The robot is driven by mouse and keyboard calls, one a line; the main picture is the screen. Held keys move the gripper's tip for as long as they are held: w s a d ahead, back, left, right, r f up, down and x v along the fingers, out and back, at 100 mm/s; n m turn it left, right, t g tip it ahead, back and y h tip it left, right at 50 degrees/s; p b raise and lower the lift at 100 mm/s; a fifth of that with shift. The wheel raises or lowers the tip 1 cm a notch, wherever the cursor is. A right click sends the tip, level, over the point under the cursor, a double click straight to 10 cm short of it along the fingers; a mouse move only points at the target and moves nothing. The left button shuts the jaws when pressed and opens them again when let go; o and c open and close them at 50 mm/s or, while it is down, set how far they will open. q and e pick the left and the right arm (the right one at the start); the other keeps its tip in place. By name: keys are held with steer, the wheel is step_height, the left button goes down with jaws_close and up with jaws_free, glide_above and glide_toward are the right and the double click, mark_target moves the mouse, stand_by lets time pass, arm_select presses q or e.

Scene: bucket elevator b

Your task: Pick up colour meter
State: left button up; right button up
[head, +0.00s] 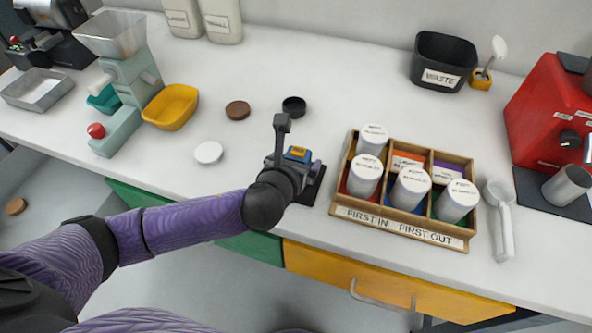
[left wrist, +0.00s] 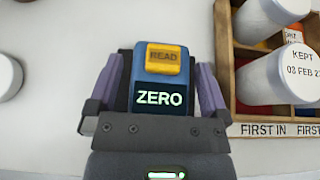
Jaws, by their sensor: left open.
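The colour meter (left wrist: 158,75) is a blue block with a yellow READ button and a dark display reading ZERO. In the left wrist view it sits between the two purple fingers of my left gripper (left wrist: 158,92), which is open; I cannot tell whether a finger touches it. In the head view the meter (head: 297,153) shows at the end of my left arm, partly hidden by my left gripper (head: 292,164). My right gripper is not in view.
A wooden FIRST IN FIRST OUT rack (head: 400,232) with several white-lidded jars stands close to the right. A black lid (head: 294,106), a brown lid (head: 238,110) and a white lid (head: 209,152) lie nearby. A metal scoop (head: 502,225) lies right of the rack.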

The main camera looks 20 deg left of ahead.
arm_select(q)
jaws_close()
stand_by(0.3)
